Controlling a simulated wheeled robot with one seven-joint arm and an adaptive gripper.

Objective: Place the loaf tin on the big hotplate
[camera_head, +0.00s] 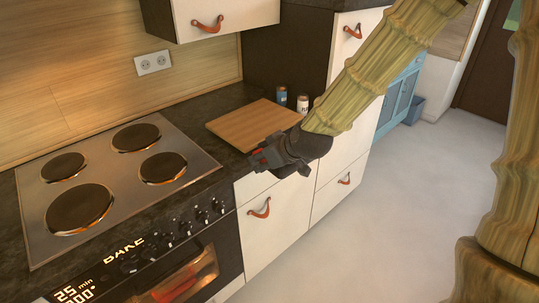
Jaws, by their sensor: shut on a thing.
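My gripper (262,160), dark grey with red parts, is at the front edge of the counter, just right of the stove and above a white drawer front. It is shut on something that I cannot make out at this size. I cannot make out a loaf tin apart from the gripper. The stove (112,167) has dark round hotplates, all bare. The front-left one looks the biggest, so I take it as the big hotplate (80,208). My gripper is to the right of it and apart from it.
A wooden board (250,122) lies on the counter behind my gripper. Two small jars (282,96) (303,104) stand beyond it. The oven front has knobs (187,229) and a lit window (180,281). A drawer with a leather pull (261,208) is below my gripper. The floor (420,190) at right is clear.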

